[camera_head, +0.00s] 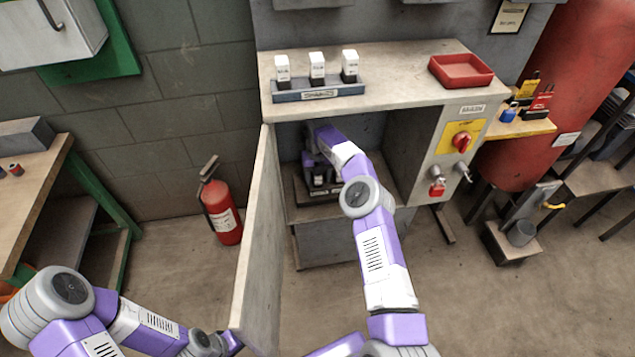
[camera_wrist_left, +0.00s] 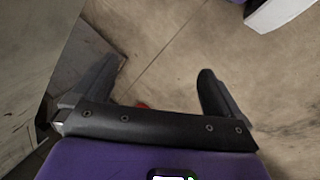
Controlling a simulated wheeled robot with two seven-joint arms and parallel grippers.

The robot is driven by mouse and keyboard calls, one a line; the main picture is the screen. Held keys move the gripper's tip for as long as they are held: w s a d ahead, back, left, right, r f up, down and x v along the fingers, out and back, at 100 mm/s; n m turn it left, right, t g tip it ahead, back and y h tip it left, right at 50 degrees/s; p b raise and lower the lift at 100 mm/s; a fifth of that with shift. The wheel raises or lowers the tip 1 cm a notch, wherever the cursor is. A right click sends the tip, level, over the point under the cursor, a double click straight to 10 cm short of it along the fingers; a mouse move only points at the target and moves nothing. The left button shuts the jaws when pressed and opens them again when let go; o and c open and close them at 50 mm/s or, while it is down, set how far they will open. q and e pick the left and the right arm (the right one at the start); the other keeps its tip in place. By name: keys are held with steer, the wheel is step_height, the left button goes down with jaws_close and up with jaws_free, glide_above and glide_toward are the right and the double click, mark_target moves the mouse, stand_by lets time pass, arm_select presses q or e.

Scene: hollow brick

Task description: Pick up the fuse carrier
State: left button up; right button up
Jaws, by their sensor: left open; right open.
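Three white fuse carriers with black lower parts stand upright in a labelled grey rack (camera_head: 318,92) on top of the cabinet; the middle one (camera_head: 317,66) faces me. My right arm reaches into the open cabinet (camera_head: 415,150). My right gripper (camera_head: 319,176) is open over a dark fuse base (camera_head: 310,196) inside. The arm and shadow hide much of this spot, so I cannot tell whether a carrier is between the fingers. My left gripper (camera_head: 228,342) is low by the door edge; in the left wrist view (camera_wrist_left: 160,72) its fingers are apart and empty.
The cabinet door (camera_head: 260,230) stands open between my arms. A red tray (camera_head: 461,70) sits on the cabinet top. A red switch (camera_head: 461,141) and red padlock (camera_head: 437,187) are on the right front. A fire extinguisher (camera_head: 221,205) stands left of the door.

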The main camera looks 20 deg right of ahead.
steer(key=shift+r, duration=0.1)
steer(key=c, duration=1.1)
steer(key=shift+r, duration=0.1)
